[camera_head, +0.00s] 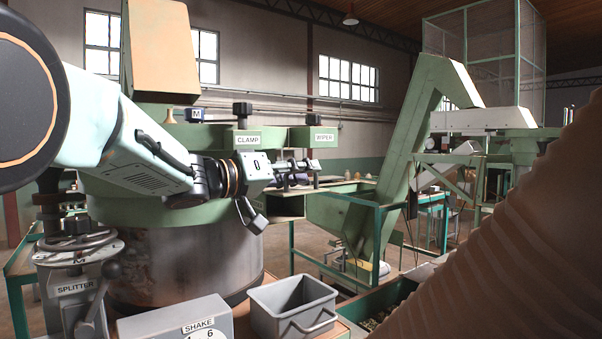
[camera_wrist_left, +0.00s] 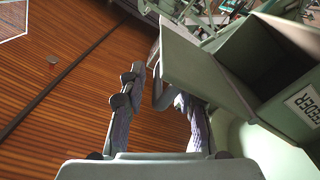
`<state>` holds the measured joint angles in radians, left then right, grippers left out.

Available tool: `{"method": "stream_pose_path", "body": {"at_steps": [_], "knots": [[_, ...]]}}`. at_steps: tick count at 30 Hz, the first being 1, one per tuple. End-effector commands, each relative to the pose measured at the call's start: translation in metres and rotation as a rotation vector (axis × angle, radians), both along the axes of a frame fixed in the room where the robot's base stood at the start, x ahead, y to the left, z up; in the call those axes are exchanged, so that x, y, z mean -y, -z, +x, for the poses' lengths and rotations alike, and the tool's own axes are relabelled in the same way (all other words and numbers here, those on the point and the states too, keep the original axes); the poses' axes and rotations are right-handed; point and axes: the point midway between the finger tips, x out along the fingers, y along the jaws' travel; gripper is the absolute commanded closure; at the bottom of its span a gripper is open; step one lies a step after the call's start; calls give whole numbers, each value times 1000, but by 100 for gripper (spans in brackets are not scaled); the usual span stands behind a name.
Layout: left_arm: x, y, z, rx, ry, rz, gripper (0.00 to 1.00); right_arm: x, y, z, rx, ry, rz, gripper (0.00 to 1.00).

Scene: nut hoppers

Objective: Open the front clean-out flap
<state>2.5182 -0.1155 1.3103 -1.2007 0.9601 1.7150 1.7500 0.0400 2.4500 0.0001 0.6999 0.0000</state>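In the head view my left gripper (camera_head: 296,166) reaches right, past the CLAMP label, in front of the green machine. In the wrist view its two dark fingers (camera_wrist_left: 160,108) are spread apart. A pale green panel (camera_wrist_left: 205,72), which looks like the flap, lies just beyond the fingertips, with a dark opening (camera_wrist_left: 265,58) beside it. A grey bar like a handle (camera_wrist_left: 159,96) on the panel's edge shows between the fingers; I cannot tell whether they touch it. A box labelled FEEDER (camera_wrist_left: 304,102) adjoins the opening. My right gripper is not in view.
The round green machine (camera_head: 180,255) fills the left, with a SPLITTER handwheel (camera_head: 76,245). A grey bin (camera_head: 292,306) and a SHAKE box (camera_head: 180,322) stand in front. A green elevator (camera_head: 405,145) rises behind. A brown ribbed surface (camera_head: 520,265) blocks the lower right.

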Motion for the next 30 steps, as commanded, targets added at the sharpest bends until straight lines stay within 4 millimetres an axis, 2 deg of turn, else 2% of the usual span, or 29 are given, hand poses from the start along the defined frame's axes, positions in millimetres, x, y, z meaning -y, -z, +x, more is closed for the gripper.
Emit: {"method": "stream_pose_path", "body": {"at_steps": [5, 12, 18, 23, 30], "knots": [[-18, -2, -12, 1, -3, -3, 68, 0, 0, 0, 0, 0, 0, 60], [-59, -2, -42, 2, -3, -6, 68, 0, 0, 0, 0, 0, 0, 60], [-85, -2, -61, 2, -2, -6, 68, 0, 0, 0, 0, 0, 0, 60], [-95, -1, -68, 1, -1, -4, 68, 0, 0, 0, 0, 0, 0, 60], [-97, -1, -70, 2, 0, -1, 68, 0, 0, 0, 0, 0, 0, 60]]}}
